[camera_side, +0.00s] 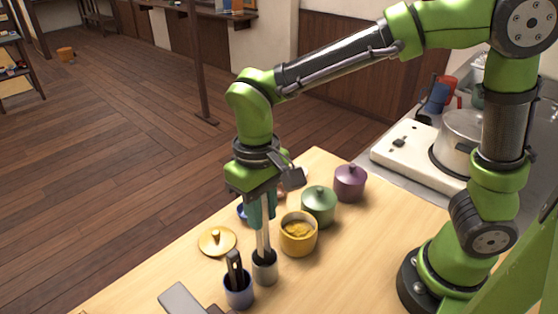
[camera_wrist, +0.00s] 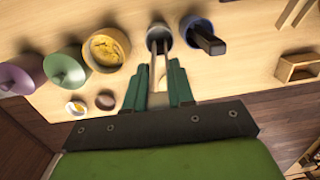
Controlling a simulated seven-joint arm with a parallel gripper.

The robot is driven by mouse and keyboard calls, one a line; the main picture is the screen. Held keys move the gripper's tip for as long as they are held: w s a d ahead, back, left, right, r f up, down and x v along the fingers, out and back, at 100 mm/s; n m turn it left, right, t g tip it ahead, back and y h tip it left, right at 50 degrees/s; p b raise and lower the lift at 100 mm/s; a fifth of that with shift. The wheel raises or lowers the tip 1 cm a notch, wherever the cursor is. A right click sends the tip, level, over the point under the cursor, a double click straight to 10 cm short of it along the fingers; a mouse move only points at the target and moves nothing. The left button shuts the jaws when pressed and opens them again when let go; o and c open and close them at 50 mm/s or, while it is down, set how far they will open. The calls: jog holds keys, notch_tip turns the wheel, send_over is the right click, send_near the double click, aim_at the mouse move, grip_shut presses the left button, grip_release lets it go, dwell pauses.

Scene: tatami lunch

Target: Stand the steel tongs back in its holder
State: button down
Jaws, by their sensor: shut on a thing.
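My gripper (camera_side: 262,212) is shut on the steel tongs (camera_side: 262,240), which hang upright below its green fingers. In the wrist view the tongs (camera_wrist: 158,62) run between the fingers (camera_wrist: 158,80) toward the mouth of a grey holder (camera_wrist: 154,33). In the side view the lower ends of the tongs meet the mouth of this grey holder (camera_side: 264,272) and seem to be inside it. How deep they reach is hidden. A blue holder (camera_side: 239,294) with a black-handled utensil (camera_side: 234,268) stands right beside it.
A yellow pot (camera_side: 298,238) with open top, a green lidded pot (camera_side: 319,208) and a purple lidded pot (camera_side: 350,184) stand close by in a row. A yellow lid (camera_side: 217,241) lies on the wooden table. A grey flat object (camera_side: 182,299) lies near the front edge.

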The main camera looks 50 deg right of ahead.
jog(key=shift+f, duration=3)
jog(key=shift+f, duration=0.2)
jog(key=shift+f, duration=0.3)
jog(key=shift+c, duration=1.6)
grip_release()
notch_tip(320, 180, up, 7)
